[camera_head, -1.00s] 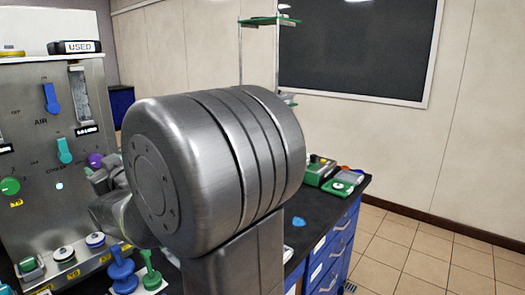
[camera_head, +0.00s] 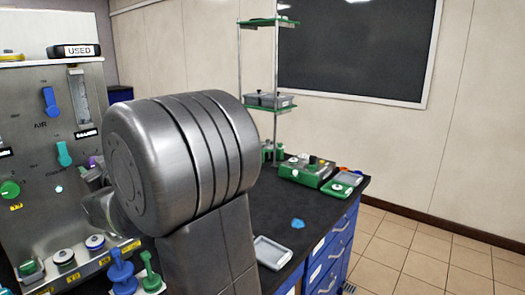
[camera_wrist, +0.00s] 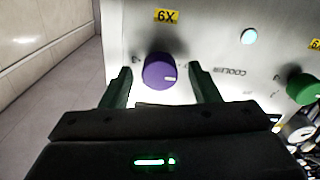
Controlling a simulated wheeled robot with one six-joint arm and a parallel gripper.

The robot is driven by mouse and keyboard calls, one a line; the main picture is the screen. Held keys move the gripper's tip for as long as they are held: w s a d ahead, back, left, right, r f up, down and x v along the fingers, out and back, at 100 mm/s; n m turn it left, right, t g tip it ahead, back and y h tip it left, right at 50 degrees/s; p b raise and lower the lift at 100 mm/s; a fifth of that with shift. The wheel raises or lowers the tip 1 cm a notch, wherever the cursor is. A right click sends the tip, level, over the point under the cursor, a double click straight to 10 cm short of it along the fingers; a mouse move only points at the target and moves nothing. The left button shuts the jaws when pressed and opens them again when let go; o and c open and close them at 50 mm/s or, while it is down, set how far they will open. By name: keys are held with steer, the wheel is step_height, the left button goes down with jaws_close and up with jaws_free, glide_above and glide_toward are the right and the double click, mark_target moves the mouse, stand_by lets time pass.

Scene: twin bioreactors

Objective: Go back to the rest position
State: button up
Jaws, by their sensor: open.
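My gripper (camera_wrist: 159,85) is open in the wrist view, its two dark fingers apart. A purple knob (camera_wrist: 160,71) on the bioreactor's metal panel shows between and just beyond the fingertips. I cannot tell whether the fingers touch it. In the head view my arm's large grey joint covers most of the middle, and the gripper itself is hidden behind it. The bioreactor panel (camera_head: 30,115) stands at the left, with a blue lever (camera_head: 49,101), a teal lever (camera_head: 63,153) and a green knob (camera_head: 10,189).
A dark bench (camera_head: 262,213) with blue drawers runs to the right, bearing a green device (camera_head: 305,171), a grey tray (camera_head: 271,252) and a blue item (camera_head: 298,224). A shelf rack (camera_head: 271,106) stands behind. Blue and green handles (camera_head: 121,272) stand at the front. Tiled floor (camera_head: 430,258) is clear at right.

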steer(key=s+d+m+p, duration=0.4)
steer(key=s+d, duration=0.4)
steer(key=d, duration=0.2)
steer(key=shift+d, duration=0.2)
stand_by(2.5)
steer(key=shift+s, duration=0.1)
